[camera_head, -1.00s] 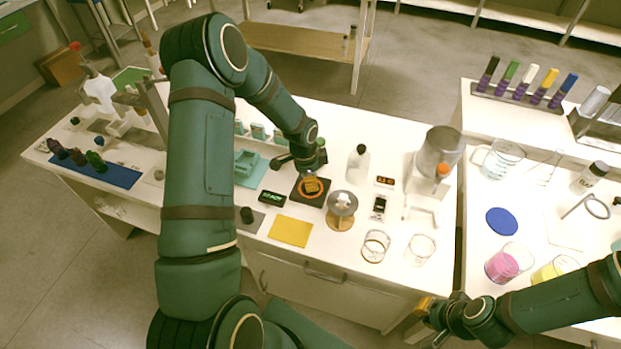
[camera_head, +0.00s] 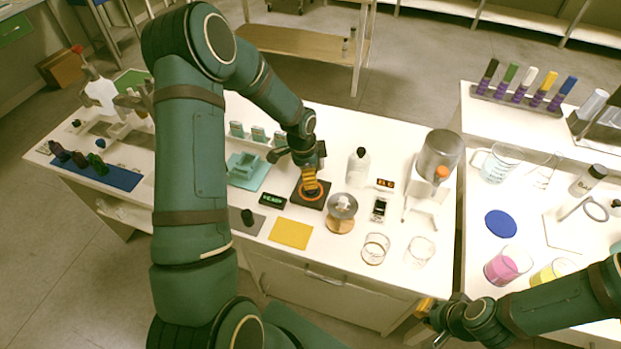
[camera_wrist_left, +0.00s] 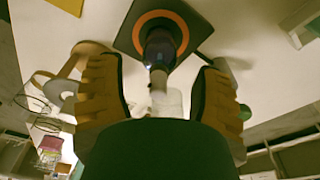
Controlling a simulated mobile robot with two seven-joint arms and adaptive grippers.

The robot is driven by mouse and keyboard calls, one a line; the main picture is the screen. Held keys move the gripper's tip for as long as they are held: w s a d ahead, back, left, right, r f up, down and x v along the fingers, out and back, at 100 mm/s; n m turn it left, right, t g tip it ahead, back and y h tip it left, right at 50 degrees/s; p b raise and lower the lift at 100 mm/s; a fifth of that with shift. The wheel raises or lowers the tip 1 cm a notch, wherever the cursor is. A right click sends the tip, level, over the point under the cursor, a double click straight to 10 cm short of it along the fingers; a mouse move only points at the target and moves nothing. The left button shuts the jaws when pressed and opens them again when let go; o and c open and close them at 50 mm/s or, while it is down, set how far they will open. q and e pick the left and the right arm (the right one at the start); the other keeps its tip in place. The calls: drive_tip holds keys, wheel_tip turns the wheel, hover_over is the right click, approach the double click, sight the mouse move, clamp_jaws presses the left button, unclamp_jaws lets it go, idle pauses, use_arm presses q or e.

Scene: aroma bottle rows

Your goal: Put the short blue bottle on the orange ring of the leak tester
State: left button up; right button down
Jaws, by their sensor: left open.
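The leak tester is a black square plate with an orange ring (camera_head: 301,192); the ring also shows in the left wrist view (camera_wrist_left: 184,27). The short blue bottle (camera_wrist_left: 158,45) looks dark blue and stands upright within the ring in the wrist view. A pale piece below it in the picture may be its top; I cannot tell. My left gripper (camera_head: 311,190) is over the tester, its orange-padded fingers apart on both sides of the bottle and not touching it. In the head view the fingers hide the bottle. My right gripper (camera_head: 430,322) is at the lower right, away from the tester.
A white bottle (camera_head: 357,167) and a round silver dish on a wooden stand (camera_head: 341,207) are close right of the tester. A black display (camera_head: 272,200) is left of it, a teal holder (camera_head: 247,171) behind. Several dark bottles stand on a blue mat (camera_head: 120,178) at far left.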

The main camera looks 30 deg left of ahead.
use_arm(q)
wheel_tip(320, 180, up, 8)
drive_tip(key=shift+s+a+p, duration=0.3)
drive_tip(key=shift+a+p, duration=0.1)
drive_tip(key=shift+p, duration=0.05)
idle(0.3)
